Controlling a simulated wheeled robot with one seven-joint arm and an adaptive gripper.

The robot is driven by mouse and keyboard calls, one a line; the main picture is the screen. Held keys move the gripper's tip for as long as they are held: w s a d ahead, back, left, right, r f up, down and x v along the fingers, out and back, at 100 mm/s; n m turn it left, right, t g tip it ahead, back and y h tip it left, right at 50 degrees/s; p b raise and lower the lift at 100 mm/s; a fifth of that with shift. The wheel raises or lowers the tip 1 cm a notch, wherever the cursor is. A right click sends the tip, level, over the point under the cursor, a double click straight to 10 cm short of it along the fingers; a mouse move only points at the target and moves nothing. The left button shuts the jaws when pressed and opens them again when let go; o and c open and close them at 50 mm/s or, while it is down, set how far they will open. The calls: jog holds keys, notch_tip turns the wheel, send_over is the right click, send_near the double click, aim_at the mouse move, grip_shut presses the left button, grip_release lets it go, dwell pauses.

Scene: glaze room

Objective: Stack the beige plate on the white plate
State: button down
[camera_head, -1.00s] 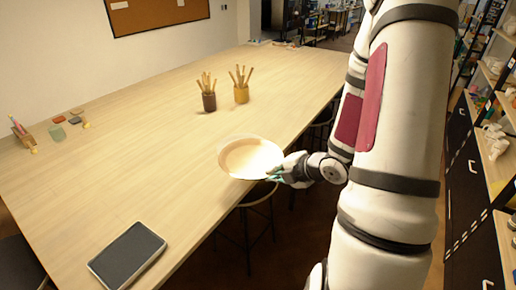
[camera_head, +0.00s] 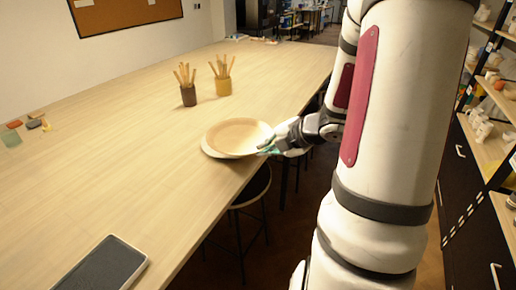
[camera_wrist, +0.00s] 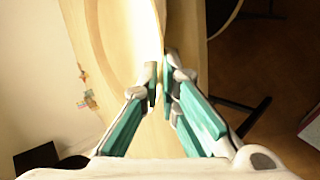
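The beige plate (camera_head: 240,134) is over the white plate (camera_head: 207,150) at the right edge of the long table. The white plate shows as a pale rim along the left and front of the beige one; the rest of it is hidden. I cannot tell whether the two plates touch. My gripper (camera_head: 268,149) is at the right side of the beige plate. In the wrist view my gripper (camera_wrist: 161,82) has its teal-sided fingers close together, with the plate's thin rim between them. The beige plate (camera_wrist: 178,30) shows there strongly lit.
Two pots of wooden tools, one dark (camera_head: 188,96) and one yellow (camera_head: 223,87), stand behind the plates. A dark tablet (camera_head: 103,266) lies at the table's near edge. A stool (camera_head: 252,188) is under the edge; shelves (camera_head: 490,150) line the right. The table's middle is clear.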

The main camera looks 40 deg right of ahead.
aim_at(256, 139)
jog(key=w+d, duration=0.2)
jog(key=w, duration=0.1)
jog(key=w+d, duration=0.1)
jog(key=w, duration=0.1)
jog(key=shift+w+f, duration=0.15)
jog(key=shift+f, duration=0.05)
jog(key=f, duration=0.2)
jog(key=shift+w+d+f+b, duration=0.25)
jog(key=shift+w+f+b, duration=0.1)
jog(key=shift+f+b, duration=0.05)
jog(key=shift+f, duration=0.45)
jog(key=shift+f, duration=0.1)
jog(key=shift+f+b, duration=0.35)
jog(key=shift+f, duration=0.15)
jog(key=c, duration=1.8)
grip_release()
